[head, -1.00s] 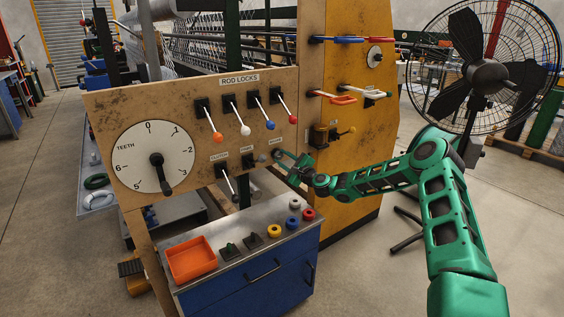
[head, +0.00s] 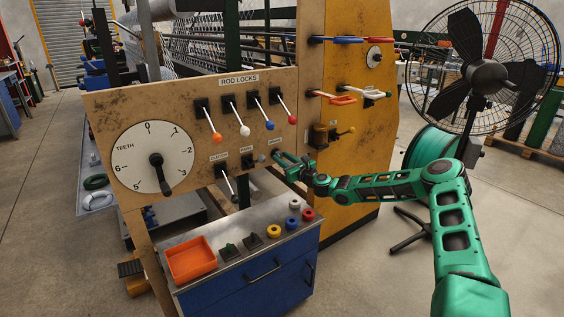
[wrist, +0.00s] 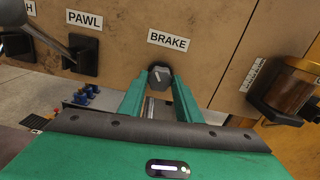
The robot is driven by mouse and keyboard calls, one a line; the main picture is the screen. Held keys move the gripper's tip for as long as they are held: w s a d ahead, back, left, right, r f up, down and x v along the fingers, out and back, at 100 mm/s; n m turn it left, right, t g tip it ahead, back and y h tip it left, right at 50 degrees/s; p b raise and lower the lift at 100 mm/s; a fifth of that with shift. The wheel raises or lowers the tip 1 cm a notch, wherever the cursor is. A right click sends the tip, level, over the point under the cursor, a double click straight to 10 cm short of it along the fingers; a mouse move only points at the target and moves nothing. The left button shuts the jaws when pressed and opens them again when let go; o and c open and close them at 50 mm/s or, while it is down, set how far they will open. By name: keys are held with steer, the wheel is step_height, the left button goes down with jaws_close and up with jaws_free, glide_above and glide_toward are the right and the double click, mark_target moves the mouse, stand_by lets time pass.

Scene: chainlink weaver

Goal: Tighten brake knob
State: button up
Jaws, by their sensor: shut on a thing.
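The brake knob (wrist: 160,77) is a dark round knob with a pale pointer line, just under the BRAKE label (wrist: 169,41) on the wooden panel. In the wrist view the green fingers of my gripper (wrist: 158,88) lie on either side of it, shut on the knob. The pointer line is tilted a little off upright, towards the right at its top. In the head view my gripper (head: 279,156) reaches in from the right to the panel's lower right part; there the knob is mostly hidden by the fingers.
The pawl lever (wrist: 80,52) is to the left of the knob. A brass-coloured fitting (wrist: 296,92) juts out on the right. Below is a blue cabinet (head: 262,285) with an orange tray (head: 192,260) and several small knobs on top. A fan (head: 486,75) stands behind my arm.

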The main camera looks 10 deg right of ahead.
steer(key=shift+d+f, duration=0.1)
steer(key=shift+f, duration=0.3)
steer(key=o, duration=1.1)
steer(key=shift+c, duration=0.2)
steer(key=shift+r, duration=0.15)
steer(key=v, duration=1)
steer(key=shift+s, duration=0.35)
